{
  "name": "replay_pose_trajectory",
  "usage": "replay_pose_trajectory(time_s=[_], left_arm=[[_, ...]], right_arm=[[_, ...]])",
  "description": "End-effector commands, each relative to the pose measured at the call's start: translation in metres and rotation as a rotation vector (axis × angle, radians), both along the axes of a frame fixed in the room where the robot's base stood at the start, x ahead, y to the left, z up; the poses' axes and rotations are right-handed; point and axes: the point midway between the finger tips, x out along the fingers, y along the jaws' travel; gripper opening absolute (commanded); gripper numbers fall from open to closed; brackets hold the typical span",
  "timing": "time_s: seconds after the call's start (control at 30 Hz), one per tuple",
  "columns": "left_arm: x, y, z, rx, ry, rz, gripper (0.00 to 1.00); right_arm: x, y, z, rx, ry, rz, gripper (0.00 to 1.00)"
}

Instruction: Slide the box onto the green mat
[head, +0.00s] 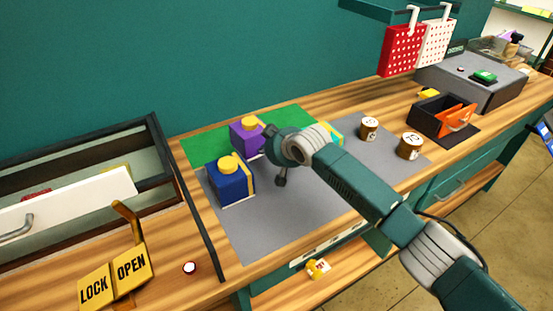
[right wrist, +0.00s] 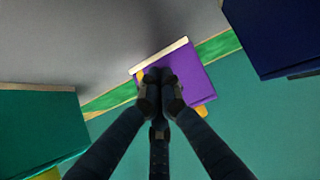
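A purple box (head: 247,138) with a yellow bow stands at the green mat (head: 205,149), at the back of the grey work surface (head: 270,220). My right gripper (right wrist: 160,78) reaches to the box's near side. In the right wrist view its fingers are together, with nothing seen between them, and overlap the purple box (right wrist: 198,88); I cannot tell whether they touch it. A strip of green mat (right wrist: 218,46) shows on both sides of the box there. The arm hides part of the mat in the head view. My left gripper is not in view.
A blue box (head: 232,184) with a yellow bow stands front left of the purple one. A teal box (head: 333,130) is partly hidden behind my right arm. Two round tins (head: 369,127) (head: 410,146) stand to the right. The front grey area is clear.

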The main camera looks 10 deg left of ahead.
Motion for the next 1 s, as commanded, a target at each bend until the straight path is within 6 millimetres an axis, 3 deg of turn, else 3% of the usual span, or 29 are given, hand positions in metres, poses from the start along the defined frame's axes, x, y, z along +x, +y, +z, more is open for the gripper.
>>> replay_pose_trajectory(time_s=[0.4,1.0], left_arm=[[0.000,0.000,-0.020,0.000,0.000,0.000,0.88],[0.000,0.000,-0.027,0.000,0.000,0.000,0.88]], right_arm=[[0.015,0.016,-0.001,0.001,0.000,0.001,0.00],[0.020,0.021,-0.002,0.000,0.000,0.000,0.00]])
